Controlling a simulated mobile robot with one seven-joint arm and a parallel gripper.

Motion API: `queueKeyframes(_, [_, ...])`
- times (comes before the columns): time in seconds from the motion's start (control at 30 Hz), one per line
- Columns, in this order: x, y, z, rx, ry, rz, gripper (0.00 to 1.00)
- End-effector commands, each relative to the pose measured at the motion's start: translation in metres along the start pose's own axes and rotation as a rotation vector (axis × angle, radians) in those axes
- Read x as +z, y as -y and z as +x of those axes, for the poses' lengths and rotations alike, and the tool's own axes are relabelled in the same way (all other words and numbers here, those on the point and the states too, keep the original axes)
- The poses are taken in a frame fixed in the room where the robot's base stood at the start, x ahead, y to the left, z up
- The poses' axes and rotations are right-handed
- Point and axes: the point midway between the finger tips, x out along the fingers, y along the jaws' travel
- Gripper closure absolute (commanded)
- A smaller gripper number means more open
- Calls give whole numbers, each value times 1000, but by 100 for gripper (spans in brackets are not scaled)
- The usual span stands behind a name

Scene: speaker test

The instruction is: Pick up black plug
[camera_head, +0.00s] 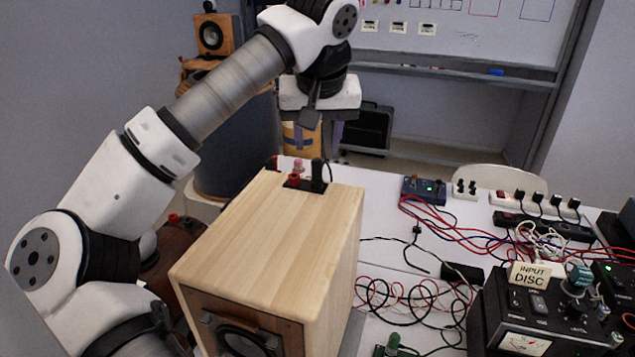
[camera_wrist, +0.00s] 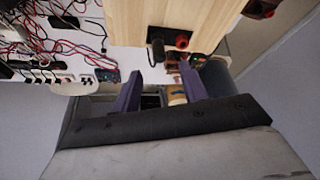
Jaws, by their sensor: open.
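The black plug (camera_head: 317,171) stands upright in a dark terminal plate at the far end of the wooden speaker box (camera_head: 265,215). In the wrist view the black plug (camera_wrist: 157,52) shows just beyond and between my fingertips. My gripper (camera_head: 319,130) is open and hangs above the plug, pointing down. In the wrist view the purple fingers of my gripper (camera_wrist: 161,68) are spread with nothing between them. A red terminal (camera_head: 293,180) sits beside the plug on the plate, and it also shows in the wrist view (camera_wrist: 182,40).
A white table (camera_head: 400,265) right of the box carries tangled red, blue and black cables. A power strip (camera_head: 540,204), a small blue box (camera_head: 424,188) and a black amplifier (camera_head: 530,310) with an "INPUT DISC" label stand there. Another speaker (camera_head: 213,36) is behind my arm.

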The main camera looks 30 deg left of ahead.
Motion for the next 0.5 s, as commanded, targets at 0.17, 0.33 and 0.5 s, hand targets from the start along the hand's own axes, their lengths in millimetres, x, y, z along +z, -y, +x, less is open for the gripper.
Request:
queueKeyframes(0.17, [1, -1, 23, 3, 0, 1, 57])
queueKeyframes(0.33, [1, -1, 35, 3, 0, 1, 57])
queueKeyframes(0.5, [2, -1, 61, 4, 1, 1, 57])
